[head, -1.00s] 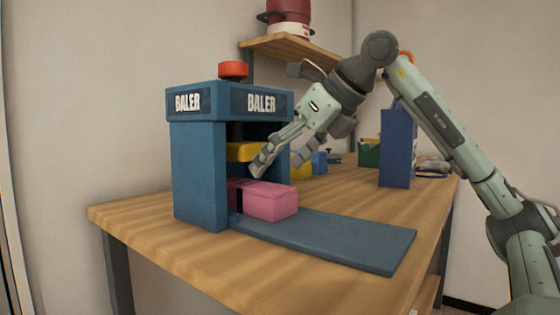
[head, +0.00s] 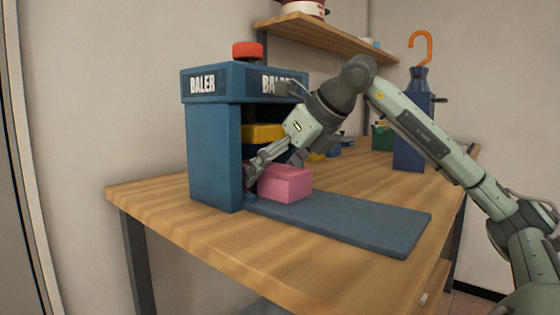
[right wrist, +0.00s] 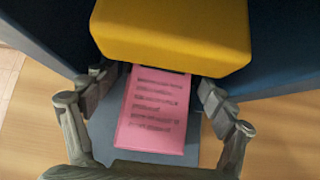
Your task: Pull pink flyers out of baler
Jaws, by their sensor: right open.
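The blue baler (head: 213,155) stands on the wooden table with its front open. The pink flyers (head: 285,184), a block-shaped bundle, lie at its mouth on the flat blue tongue (head: 350,222). The yellow press block (head: 263,133) hangs above their rear part. My right gripper (head: 272,165) is open at the mouth, one finger at the bundle's left rear side, the other mostly hidden behind it. In the right wrist view its fingers (right wrist: 155,90) lie on either side of the flyers (right wrist: 152,115), with gaps visible, under the press block (right wrist: 172,35). My left gripper is out of sight.
A dark blue box (head: 411,140) with an orange hook stands at the back right, beside a green bin (head: 382,136). A wooden shelf (head: 315,38) hangs above. The table (head: 250,265) is clear in front of the tongue.

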